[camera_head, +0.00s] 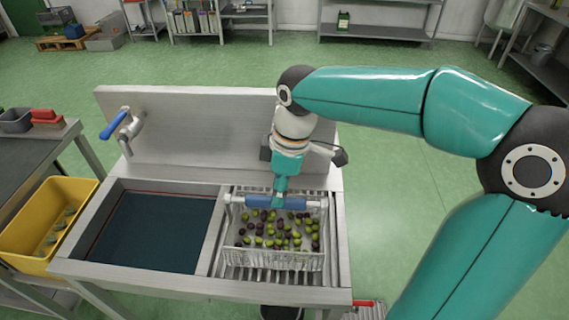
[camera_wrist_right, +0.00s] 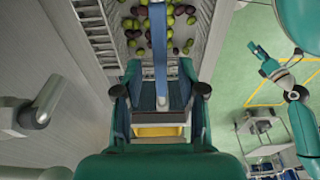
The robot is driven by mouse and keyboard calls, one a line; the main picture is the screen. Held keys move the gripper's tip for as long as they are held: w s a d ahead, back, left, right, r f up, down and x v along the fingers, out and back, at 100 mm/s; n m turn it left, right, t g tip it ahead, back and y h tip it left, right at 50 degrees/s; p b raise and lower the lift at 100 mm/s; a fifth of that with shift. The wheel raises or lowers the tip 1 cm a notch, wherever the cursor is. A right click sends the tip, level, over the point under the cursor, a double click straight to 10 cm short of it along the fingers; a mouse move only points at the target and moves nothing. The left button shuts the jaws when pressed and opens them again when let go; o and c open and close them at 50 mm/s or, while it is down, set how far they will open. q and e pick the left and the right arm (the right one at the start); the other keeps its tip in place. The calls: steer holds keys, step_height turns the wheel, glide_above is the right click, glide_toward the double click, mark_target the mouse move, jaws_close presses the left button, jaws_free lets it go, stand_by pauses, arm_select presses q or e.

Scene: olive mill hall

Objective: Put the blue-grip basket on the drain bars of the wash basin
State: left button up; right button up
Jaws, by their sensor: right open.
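The wire basket (camera_head: 275,262) holds green and dark olives over the drain bars (camera_head: 338,250), the right part of the wash basin (camera_head: 212,235). It looks level and seems to rest on the bars, though its underside is hard to see. Its blue grip (camera_head: 262,202) runs left to right across the top; it also shows in the right wrist view (camera_wrist_right: 160,45). My right gripper (camera_head: 281,190) is right at the grip from above, its fingers (camera_wrist_right: 160,92) open on either side of it. My left gripper (camera_wrist_right: 261,60) seems to show small at the right wrist view's edge; its jaws are unclear.
The dark basin bowl (camera_head: 150,230) lies left of the bars. A tap with a blue lever (camera_head: 116,123) stands at the back left before the splashback. A yellow bin (camera_head: 45,225) stands left of the basin.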

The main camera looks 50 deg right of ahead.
step_height(320, 180, up, 7)
steer(key=shift+s+d, duration=0.35)
steer(key=shift+s, duration=0.05)
steer(key=shift+p, duration=0.35)
